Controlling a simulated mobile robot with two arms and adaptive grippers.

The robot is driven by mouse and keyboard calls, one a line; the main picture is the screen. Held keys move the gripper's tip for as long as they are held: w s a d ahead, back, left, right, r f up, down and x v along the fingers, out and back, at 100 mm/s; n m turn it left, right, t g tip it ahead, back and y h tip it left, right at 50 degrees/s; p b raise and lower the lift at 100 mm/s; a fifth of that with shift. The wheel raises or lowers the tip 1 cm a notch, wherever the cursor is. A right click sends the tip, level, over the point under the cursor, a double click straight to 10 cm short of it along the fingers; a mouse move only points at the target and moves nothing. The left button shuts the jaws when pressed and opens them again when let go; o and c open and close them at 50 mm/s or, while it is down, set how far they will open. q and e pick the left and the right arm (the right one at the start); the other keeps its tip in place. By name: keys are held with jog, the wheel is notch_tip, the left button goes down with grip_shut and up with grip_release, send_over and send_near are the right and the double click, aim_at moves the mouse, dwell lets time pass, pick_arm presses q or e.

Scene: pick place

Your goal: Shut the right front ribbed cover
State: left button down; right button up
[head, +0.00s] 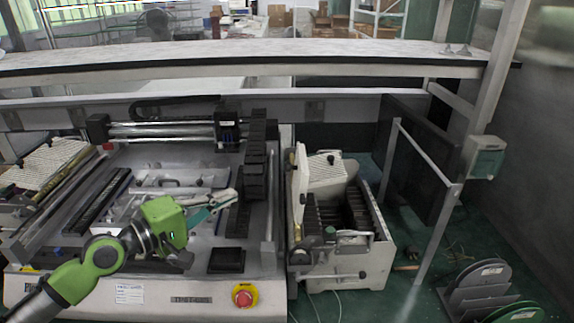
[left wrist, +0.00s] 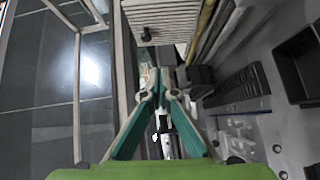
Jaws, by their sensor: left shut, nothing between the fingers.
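In the head view, a pale ribbed cover (head: 326,168) is at the back of the white slotted box (head: 375,255) right of the machine. The box's dark slots show uncovered in front of it. Another ribbed cover (head: 45,165) is at the far left, tilted. My left gripper (head: 228,197), with teal fingers, is over the machine bed, pointing right, apart from both covers. In the left wrist view its fingers (left wrist: 161,78) are together and empty. A pale ribbed cover (left wrist: 165,20) shows beyond them; I cannot tell which one. My right gripper is out of view.
A long shelf (head: 250,55) crosses behind. A metal frame (head: 435,240) and reels (head: 485,275) stand at the right, with green floor between.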

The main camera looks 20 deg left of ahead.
pick_arm(q)
jog(key=w+r, duration=0.1)
jog(key=r, duration=0.1)
jog(key=p, duration=0.8)
send_over(295, 184)
jog(key=s+a, duration=0.4)
jog(key=a, duration=0.1)
jog(key=shift+w+d+f+n+t, duration=0.1)
jog(key=shift+w+d+n+t, duration=0.1)
jog(key=shift+n+t, duration=0.1)
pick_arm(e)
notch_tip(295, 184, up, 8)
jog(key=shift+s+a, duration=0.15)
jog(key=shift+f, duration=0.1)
pick_arm(q)
jog(key=shift+w, duration=0.2)
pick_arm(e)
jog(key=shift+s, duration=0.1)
